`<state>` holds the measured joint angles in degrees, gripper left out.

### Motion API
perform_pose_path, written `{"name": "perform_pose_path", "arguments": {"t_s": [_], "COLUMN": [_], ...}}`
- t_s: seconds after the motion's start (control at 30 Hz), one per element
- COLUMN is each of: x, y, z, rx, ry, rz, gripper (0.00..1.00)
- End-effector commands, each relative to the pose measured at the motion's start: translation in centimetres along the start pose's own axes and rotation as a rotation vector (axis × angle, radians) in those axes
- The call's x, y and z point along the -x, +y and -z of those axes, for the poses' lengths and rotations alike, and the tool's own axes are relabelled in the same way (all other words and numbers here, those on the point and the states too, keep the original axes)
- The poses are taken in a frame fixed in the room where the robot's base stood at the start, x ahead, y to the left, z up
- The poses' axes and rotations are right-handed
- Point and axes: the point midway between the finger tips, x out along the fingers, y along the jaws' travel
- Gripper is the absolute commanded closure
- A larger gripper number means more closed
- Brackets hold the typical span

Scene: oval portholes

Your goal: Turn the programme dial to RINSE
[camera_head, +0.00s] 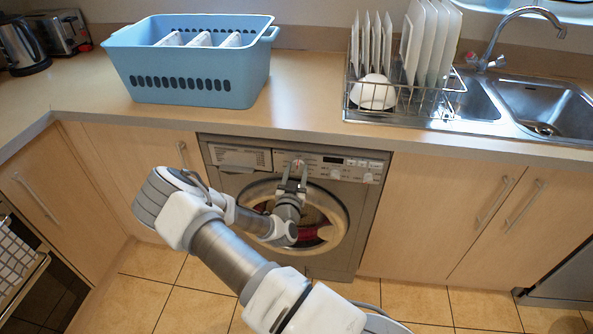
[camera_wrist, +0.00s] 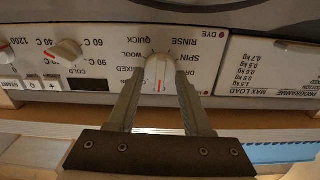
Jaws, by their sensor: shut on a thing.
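The washing machine (camera_head: 350,215) is set under the worktop, with its control panel along the top. The programme dial (camera_wrist: 161,70) is a white round knob on that panel, shown upside down in the wrist view. A red mark on it points down in that picture, away from the RINSE label (camera_wrist: 184,41), which is at its upper right. SPIN, WOOL, QUICK, MIXED and DYE are also lettered around it. My gripper (camera_wrist: 160,82) is shut on the dial, one finger on each side. In the head view my gripper (camera_head: 295,168) largely hides the dial.
Two smaller knobs (camera_wrist: 65,53) and several buttons sit on the same panel. The detergent drawer front (camera_wrist: 270,65) is on the dial's other side. The round door (camera_head: 342,205) is below.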

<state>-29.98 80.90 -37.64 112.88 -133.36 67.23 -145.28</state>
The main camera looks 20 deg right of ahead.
Motion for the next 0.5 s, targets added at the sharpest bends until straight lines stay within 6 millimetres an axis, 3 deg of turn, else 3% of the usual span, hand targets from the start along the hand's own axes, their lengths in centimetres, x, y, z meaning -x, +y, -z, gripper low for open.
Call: {"name": "perform_pose_path", "arguments": {"t_s": [0.5], "x": [0.10], "y": [0.13], "z": [0.15], "rx": [-0.400], "ry": [-0.005], "rz": [0.000], "gripper": [1.00]}}
